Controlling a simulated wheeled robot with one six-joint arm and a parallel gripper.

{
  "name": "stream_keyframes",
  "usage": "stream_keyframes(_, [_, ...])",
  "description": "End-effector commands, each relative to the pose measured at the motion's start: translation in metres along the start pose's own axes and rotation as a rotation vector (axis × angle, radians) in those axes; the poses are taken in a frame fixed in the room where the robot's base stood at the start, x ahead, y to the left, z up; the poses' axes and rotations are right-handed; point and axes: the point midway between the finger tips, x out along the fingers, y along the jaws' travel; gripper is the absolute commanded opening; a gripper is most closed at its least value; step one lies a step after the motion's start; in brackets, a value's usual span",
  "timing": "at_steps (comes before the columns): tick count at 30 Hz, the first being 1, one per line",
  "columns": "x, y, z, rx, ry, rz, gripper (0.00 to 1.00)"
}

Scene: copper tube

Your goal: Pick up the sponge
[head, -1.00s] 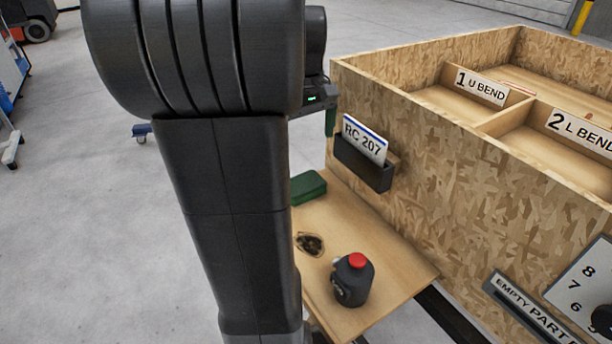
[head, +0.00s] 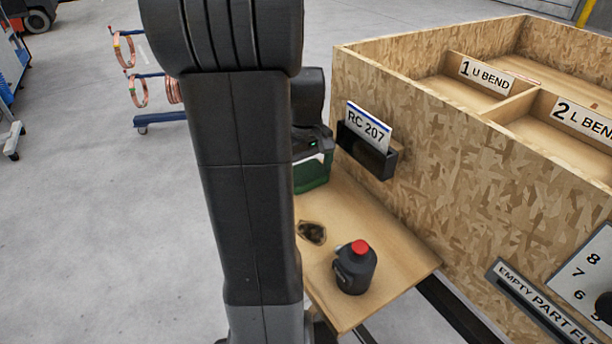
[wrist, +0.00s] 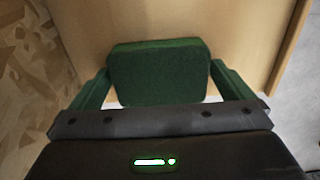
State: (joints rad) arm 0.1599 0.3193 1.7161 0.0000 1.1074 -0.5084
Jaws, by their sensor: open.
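The sponge (wrist: 160,72) is a dark green block with rounded corners on the wooden shelf. In the wrist view it lies between the two green fingers of my gripper (wrist: 160,85), one on each side. The gripper is open, with a narrow gap visible near the sponge's sides. In the head view my gripper (head: 313,175) is low over the far end of the shelf, and the sponge there is mostly hidden behind it and hard to tell from the green fingers.
The wooden shelf (head: 375,240) also holds a black bottle with a red cap (head: 355,267) and a dark, stained patch or rag (head: 312,232). The chipboard crate wall (head: 450,180) rises close beside the gripper, with a black holder and RC 207 card (head: 367,140).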

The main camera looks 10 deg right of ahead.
Motion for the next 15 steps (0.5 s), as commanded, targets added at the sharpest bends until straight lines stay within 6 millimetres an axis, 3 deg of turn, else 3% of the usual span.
stream_keyframes(5, [0.0002, 0.0001, -0.0002, 0.000, 0.001, 0.001, 1.00])
stream_keyframes(11, [0.0000, 0.0001, -0.0002, 0.000, 0.001, 0.000, 0.65])
stream_keyframes(15, [-0.0001, 0.0002, -0.0002, 0.000, 0.001, 0.001, 0.61])
